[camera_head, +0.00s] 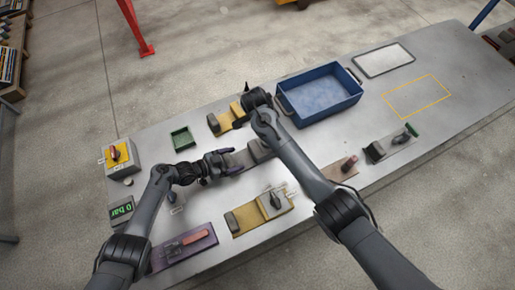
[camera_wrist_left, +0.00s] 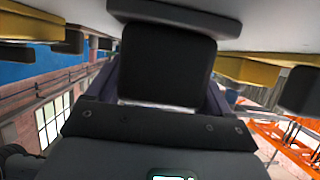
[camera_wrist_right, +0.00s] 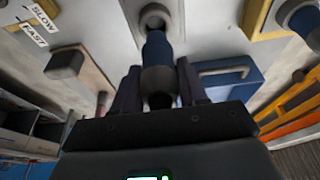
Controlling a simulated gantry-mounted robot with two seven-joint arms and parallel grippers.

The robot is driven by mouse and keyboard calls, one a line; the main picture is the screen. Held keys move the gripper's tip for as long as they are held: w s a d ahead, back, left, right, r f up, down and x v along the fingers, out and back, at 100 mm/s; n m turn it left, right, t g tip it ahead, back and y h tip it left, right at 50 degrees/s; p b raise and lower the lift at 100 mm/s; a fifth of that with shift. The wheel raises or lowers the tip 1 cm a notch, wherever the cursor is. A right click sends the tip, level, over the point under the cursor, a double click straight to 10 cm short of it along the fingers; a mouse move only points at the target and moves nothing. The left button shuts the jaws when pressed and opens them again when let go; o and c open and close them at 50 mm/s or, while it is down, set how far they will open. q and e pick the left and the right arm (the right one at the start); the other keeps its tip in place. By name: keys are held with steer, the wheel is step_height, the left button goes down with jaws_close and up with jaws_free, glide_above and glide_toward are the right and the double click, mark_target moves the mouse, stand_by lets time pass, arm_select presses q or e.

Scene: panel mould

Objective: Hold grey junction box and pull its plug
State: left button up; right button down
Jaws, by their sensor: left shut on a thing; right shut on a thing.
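The grey junction box (camera_head: 262,150) sits on the middle of the table, partly hidden by my right arm in the head view. My left gripper (camera_head: 236,162) reaches it from the left and is shut on its dark block, which fills the space between the fingers in the left wrist view (camera_wrist_left: 165,65). My right gripper (camera_wrist_right: 158,92) is hidden behind its arm in the head view. The right wrist view shows it shut on the blue plug (camera_wrist_right: 157,50), in line with a grey round socket (camera_wrist_right: 155,16).
Yellow fixtures stand behind (camera_head: 230,119) and in front (camera_head: 262,215) of the box. A blue bin (camera_head: 345,104) is at the back, a green tray (camera_head: 184,138) at the left.

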steer(key=shift+r, duration=1.05)
steer(key=shift+r, duration=0.15)
steer(key=shift+r, duration=1.35)
arm_select(q)
steer(key=o, duration=1.3)
